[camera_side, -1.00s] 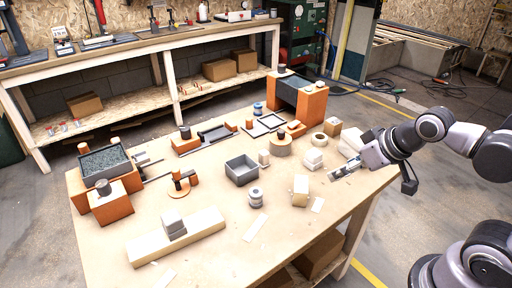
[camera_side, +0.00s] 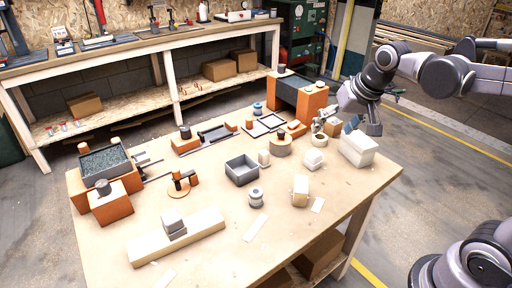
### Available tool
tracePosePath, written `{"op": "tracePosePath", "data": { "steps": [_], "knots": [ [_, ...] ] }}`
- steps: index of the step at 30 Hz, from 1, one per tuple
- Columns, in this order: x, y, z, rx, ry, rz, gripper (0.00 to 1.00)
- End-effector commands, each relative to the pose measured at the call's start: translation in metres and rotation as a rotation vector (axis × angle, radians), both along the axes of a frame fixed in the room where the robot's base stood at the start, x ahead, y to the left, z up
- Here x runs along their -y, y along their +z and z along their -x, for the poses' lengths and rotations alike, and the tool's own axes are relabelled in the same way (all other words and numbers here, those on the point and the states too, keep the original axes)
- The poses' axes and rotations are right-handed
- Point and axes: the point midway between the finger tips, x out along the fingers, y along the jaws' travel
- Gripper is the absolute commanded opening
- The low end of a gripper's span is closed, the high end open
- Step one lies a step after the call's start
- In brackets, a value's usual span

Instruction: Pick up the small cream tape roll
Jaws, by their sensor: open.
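The small cream tape roll (camera_side: 319,140) lies flat on the table towards the back right, its hole facing up. My gripper (camera_side: 345,126) is open and empty, just behind and to the right of the roll, with its fingers pointing down. One finger is close to the roll's back edge in the picture; I cannot tell whether they touch.
A small wooden block (camera_side: 332,128) is partly hidden by my gripper. A white box (camera_side: 357,148) stands to the right, and pale stacked blocks (camera_side: 314,160) stand in front. The table's right front corner is clear.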

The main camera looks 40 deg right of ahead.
Motion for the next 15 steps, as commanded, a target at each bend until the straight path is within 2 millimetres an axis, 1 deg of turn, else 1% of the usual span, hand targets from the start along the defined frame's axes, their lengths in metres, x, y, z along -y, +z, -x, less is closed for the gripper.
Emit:
{"op": "tracePosePath", "data": {
  "steps": [1,7,11,15],
  "knots": [
    [0.008,0.004,-0.014,-0.018,-0.056,-0.022,0.75],
    [0.039,0.010,-0.063,-0.087,-0.292,-0.111,0.75],
    [0.061,0.006,-0.093,-0.128,-0.449,-0.163,0.75],
    [0.088,-0.005,-0.123,-0.173,-0.619,-0.215,0.75]
  ]
}}
